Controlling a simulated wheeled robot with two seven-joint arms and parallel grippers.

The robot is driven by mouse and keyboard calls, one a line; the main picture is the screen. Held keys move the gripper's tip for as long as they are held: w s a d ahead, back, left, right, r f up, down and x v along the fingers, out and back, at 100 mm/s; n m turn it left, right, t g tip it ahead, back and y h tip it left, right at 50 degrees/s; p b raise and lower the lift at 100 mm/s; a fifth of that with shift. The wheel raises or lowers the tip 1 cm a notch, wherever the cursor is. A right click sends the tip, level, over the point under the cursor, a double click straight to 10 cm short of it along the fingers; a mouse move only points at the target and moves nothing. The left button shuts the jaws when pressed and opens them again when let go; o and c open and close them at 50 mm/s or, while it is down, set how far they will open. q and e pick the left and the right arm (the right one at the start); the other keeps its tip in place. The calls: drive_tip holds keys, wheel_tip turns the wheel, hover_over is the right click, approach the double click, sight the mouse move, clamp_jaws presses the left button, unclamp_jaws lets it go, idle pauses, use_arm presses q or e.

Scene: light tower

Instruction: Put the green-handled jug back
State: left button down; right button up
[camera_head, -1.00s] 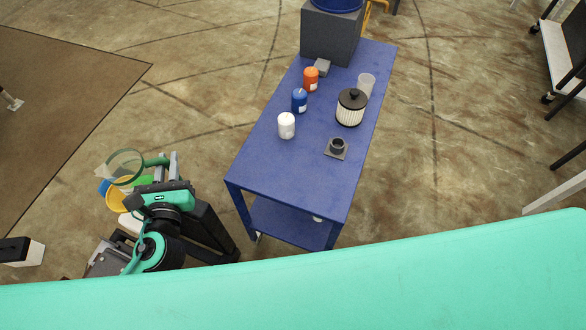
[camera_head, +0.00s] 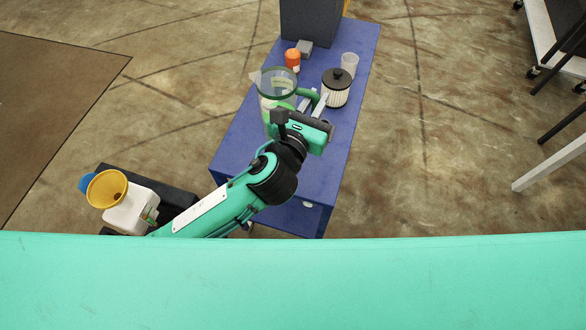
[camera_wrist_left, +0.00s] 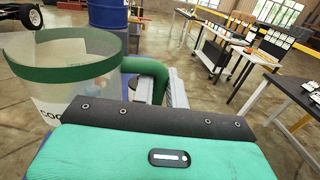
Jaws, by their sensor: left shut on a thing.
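The green-handled jug (camera_head: 277,88) is a clear vessel with a green rim band. It is in front of the left half of the blue table (camera_head: 232,140) in the head view, seemingly held above it. My left gripper (camera_head: 313,103) is shut on its green handle (camera_head: 308,94). In the left wrist view the jug (camera_wrist_left: 88,75) stands roughly upright at the left, with its label partly cut off behind my gripper. The handle (camera_wrist_left: 148,67) reaches between the fingers. Whether the jug's base touches anything is hidden. My right gripper is not in view.
On the table stand an orange bottle (camera_head: 292,60), a clear cup (camera_head: 349,64), a white ribbed canister with black lid (camera_head: 336,90) and a dark grey box (camera_head: 310,22). A white container (camera_head: 130,212) with a yellow funnel (camera_head: 107,188) stands at lower left.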

use_arm(q)
drive_tip(key=d+f+h+b, duration=0.1)
drive_tip(key=d+f+b, duration=0.2)
drive_tip(key=f, duration=1.6)
drive_tip(key=shift+s+m+g+b, duration=0.3)
drive_tip(key=shift+m+b, duration=0.1)
drive_tip(key=shift+b, duration=0.15)
drive_tip(key=shift+f, duration=0.2)
drive_tip(key=c, duration=1.4)
unclamp_jaws()
